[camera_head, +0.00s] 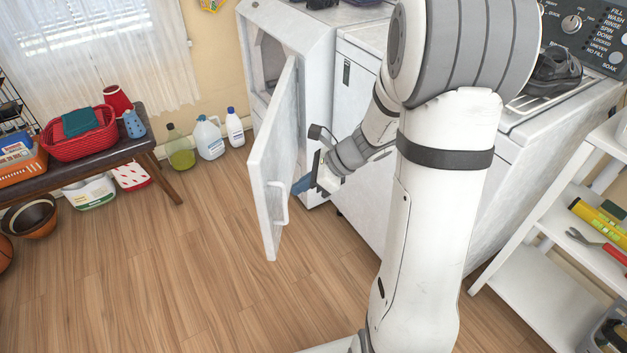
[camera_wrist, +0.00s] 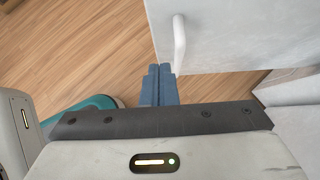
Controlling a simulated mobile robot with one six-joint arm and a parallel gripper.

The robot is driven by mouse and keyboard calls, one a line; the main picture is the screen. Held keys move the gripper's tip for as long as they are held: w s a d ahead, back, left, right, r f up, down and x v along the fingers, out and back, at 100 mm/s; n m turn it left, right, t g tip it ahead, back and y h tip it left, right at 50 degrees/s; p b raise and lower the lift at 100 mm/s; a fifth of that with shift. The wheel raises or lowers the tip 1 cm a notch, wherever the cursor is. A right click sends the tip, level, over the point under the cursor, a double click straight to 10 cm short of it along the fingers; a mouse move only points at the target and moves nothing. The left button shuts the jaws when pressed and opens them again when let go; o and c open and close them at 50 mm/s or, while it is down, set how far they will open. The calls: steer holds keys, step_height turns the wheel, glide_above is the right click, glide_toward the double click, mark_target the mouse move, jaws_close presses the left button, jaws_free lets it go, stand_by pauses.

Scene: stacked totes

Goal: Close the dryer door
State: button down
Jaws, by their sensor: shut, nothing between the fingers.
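The dryer door (camera_head: 273,160) is a white panel standing ajar, swung out from the front of the white dryer (camera_head: 305,60), with part of the dark opening visible behind it. A white handle (camera_head: 280,203) is on the door's right face. My gripper (camera_head: 298,187) is close to that face, on the right side of the door and near its lower part. In the wrist view my blue fingertips (camera_wrist: 160,70) are together and empty, just beside the door's edge (camera_wrist: 215,72). The handle (camera_wrist: 180,44) shows just beyond the fingertips. I cannot tell whether the fingers touch the door.
A white washer (camera_head: 480,190) stands right of the dryer. A bench (camera_head: 90,160) with a red basket (camera_head: 78,142) is at the left, with several bottles (camera_head: 210,138) by the wall. White shelves (camera_head: 540,290) stand at the right. The wood floor left of the door is clear.

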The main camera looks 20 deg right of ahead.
mark_target(266, 196)
steer(key=a, duration=0.1)
steer(key=w+a+f, duration=0.1)
steer(key=a, duration=0.1)
steer(key=a+f+b, duration=0.1)
steer(key=shift+w+a, duration=0.6)
steer(key=shift+a, duration=0.2)
